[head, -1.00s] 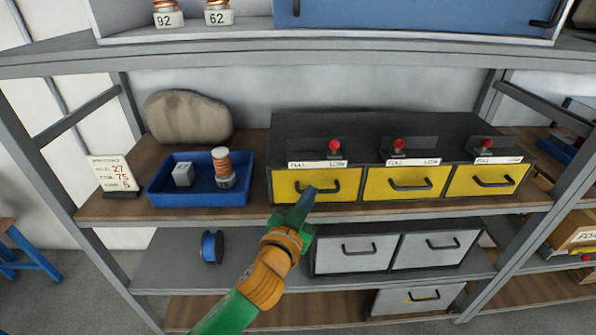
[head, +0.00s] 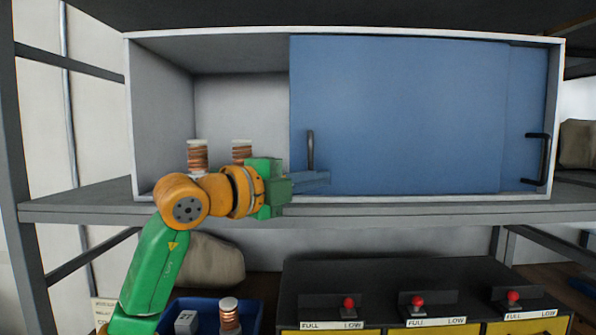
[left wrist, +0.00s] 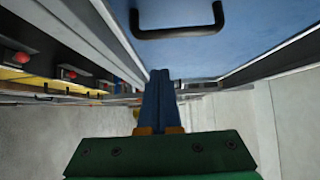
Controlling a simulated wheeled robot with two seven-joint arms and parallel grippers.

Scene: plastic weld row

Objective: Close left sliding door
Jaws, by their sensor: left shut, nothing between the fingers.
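The left sliding door (head: 410,115) is a blue panel slid to the right, overlapping most of the other blue door (head: 530,90). The left part of the cabinet (head: 240,105) stands open. The left door's dark upright handle (head: 310,150) is near its left edge. My left gripper (head: 325,180) is shut and empty, its blue fingers in front of the door's lower left, around the handle's lower end. Contact cannot be told. In the left wrist view, the shut fingers (left wrist: 160,80) point along the blue door (left wrist: 240,50), with a black handle (left wrist: 178,30) above them. My right gripper is out of view.
Two copper coils (head: 197,156) (head: 242,150) stand in the open cabinet part, behind my left arm. The other door's handle (head: 537,158) is at the far right. Below are a grey shelf edge (head: 400,212), a blue tray (head: 250,312) and a black drawer unit (head: 385,275) with red knobs.

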